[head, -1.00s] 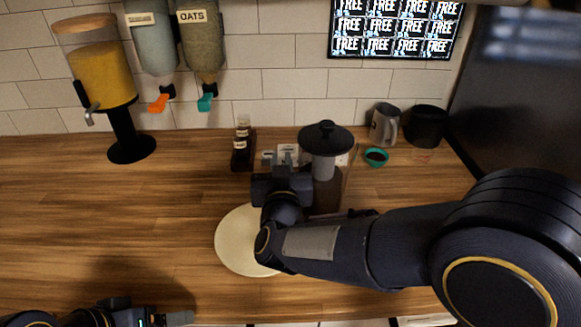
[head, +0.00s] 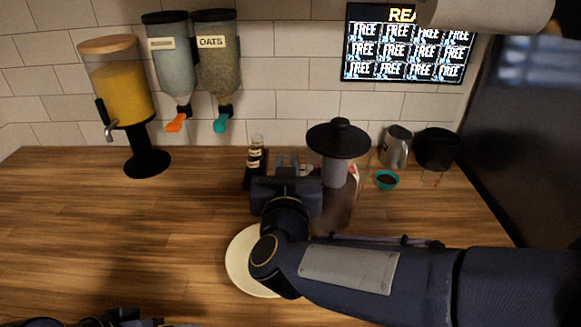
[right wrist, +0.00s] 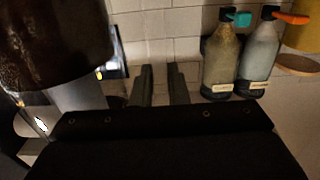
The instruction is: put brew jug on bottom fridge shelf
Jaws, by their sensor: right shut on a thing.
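The brew jug (head: 337,175) has a wide black lid, a clear upper part and dark brown contents below. In the head view it is upright just right of my right gripper (head: 292,165), whose wrist and arm hide its lower part. In the right wrist view, the jug's brown body (right wrist: 50,40) fills the upper left, beside the two fingers (right wrist: 162,85). My left gripper (head: 130,318) barely shows at the bottom edge, and its jaws cannot be made out.
A pale round plate (head: 240,265) lies on the wooden counter (head: 120,230) under my right arm. A dark panel (head: 525,140) borders the right side.

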